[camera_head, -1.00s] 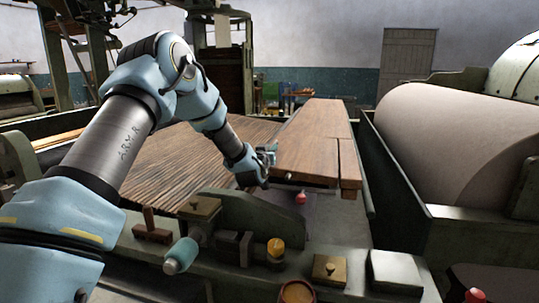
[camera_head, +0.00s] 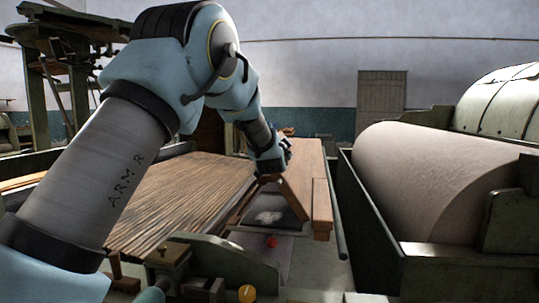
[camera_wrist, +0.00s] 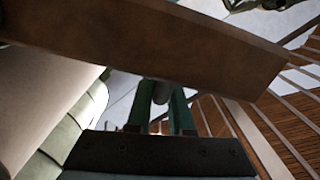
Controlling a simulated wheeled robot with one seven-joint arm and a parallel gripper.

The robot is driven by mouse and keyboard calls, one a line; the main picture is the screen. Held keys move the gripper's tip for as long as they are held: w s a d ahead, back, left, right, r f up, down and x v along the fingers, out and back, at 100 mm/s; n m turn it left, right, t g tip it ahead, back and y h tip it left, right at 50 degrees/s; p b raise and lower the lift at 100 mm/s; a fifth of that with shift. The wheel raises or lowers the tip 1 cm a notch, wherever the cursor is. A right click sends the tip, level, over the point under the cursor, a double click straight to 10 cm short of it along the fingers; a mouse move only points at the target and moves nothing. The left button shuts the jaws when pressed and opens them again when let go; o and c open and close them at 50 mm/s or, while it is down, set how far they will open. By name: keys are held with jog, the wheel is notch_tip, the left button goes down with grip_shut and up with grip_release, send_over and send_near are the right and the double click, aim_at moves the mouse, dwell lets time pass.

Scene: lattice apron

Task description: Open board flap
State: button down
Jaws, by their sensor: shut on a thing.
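The board flap (camera_head: 305,165) is a long brown wooden panel in the middle of the head view. Its left side is raised, so it slopes down to the right, and a dark space with a pale mark (camera_head: 268,216) shows beneath it. My gripper (camera_head: 276,168) is at the raised near left corner, shut on the flap; the contact is partly hidden. In the wrist view a brown board (camera_wrist: 170,42) crosses the upper picture, in front of my gripper's green fingers (camera_wrist: 160,108), whose tips it hides.
A slatted wooden surface (camera_head: 175,200) lies left of the flap. A large pale roll (camera_head: 440,185) in a dark green trough stands to the right. A green frame part (camera_head: 215,262) with a yellow knob (camera_head: 247,293) is in front. A small red knob (camera_head: 271,241) sits below the flap.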

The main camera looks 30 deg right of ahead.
jog(key=s+d+r+m+p, duration=0.1)
jog(key=s+d+m+p, duration=0.6)
jog(key=s+d, duration=0.3)
jog(key=shift+s+d+r+p, duration=0.2)
jog(key=shift+d+p, duration=0.35)
jog(key=c, duration=0.8)
grip_release()
jog(key=shift+c, duration=0.2)
jog(key=shift+a, duration=0.1)
jog(key=b+v, duration=0.3)
jog(key=v, duration=0.7)
jog(key=shift+s+a+b, duration=0.25)
jog(key=shift+b, duration=0.15)
